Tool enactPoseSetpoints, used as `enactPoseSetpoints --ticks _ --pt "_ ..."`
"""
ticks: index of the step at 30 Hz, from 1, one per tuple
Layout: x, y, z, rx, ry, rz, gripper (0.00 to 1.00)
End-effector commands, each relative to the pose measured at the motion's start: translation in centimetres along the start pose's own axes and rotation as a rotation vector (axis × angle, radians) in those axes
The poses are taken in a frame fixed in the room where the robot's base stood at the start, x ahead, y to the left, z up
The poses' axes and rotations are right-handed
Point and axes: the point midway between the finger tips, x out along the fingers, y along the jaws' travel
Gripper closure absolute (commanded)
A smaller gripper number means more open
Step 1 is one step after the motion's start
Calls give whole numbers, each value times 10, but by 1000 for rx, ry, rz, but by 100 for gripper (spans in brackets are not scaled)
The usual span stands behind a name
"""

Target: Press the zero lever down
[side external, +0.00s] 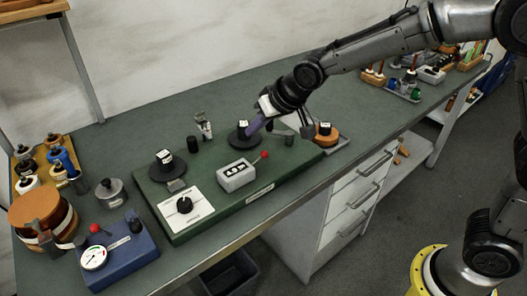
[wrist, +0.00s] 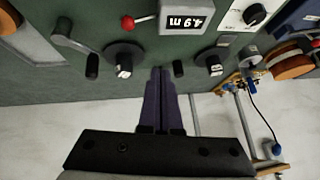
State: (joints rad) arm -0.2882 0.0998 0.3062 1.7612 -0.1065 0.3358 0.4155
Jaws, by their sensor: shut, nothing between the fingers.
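The zero lever (side external: 264,154) is a short arm with a red ball on the counter box (side external: 237,176) of the green machine. In the wrist view the red ball (wrist: 127,22) is at the top, joined by a thin rod to the counter box (wrist: 187,20) with its numeral window. My gripper (side external: 252,130) is shut and empty, pointing down over the back part of the machine near a black spool. In the wrist view my gripper's fingertips (wrist: 161,72) are together, below the lever in the picture and apart from it.
A black spool (wrist: 123,60) and black posts stand close around my fingers. A white dial plate (side external: 187,207) is on the machine's left front. A blue gauge box (side external: 118,255) with another red knob and wooden racks stand farther left. The bench's front edge is clear.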

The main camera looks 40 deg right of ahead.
Motion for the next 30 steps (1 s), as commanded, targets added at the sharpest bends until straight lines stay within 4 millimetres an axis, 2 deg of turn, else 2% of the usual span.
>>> enactPoseSetpoints --ticks 9,15,30 --pt "30 22 22 1 -3 2 100" --pt "40 30 30 1 -2 1 100" --pt "43 32 32 0 0 1 100"
